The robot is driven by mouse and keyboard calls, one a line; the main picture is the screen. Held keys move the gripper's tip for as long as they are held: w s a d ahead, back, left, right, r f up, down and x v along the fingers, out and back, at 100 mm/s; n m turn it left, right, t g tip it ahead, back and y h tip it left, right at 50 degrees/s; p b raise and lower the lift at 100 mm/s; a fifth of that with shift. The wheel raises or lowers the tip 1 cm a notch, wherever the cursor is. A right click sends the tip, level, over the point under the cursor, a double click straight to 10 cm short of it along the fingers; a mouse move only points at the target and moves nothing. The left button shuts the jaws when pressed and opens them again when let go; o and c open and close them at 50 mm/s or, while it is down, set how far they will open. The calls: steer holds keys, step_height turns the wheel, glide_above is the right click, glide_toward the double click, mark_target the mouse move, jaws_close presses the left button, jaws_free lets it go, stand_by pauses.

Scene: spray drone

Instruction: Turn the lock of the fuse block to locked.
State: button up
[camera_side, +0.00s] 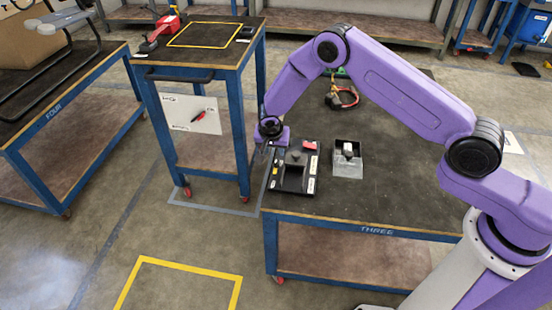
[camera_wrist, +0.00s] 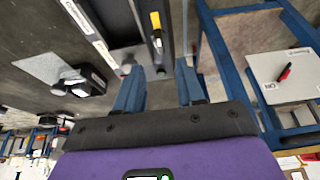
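The fuse block (camera_side: 293,186) is a dark flat panel at the near left corner of table THREE, with white labels, a grey knob-like part and a red part (camera_side: 310,145). In the wrist view the block (camera_wrist: 120,25) shows at the top, with a yellow piece (camera_wrist: 156,20) on a dark bar.
A metal tray (camera_side: 346,170) with a small grey-and-black object stands right of the block. A tall blue stand (camera_side: 236,100) with a white board (camera_side: 191,114) stands left. The table's right middle is clear.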

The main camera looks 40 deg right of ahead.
mark_target(276, 160)
steer(key=x, duration=0.8)
steer(key=shift+f, duration=0.2)
steer(key=shift+c, duration=0.3)
jaws_close()
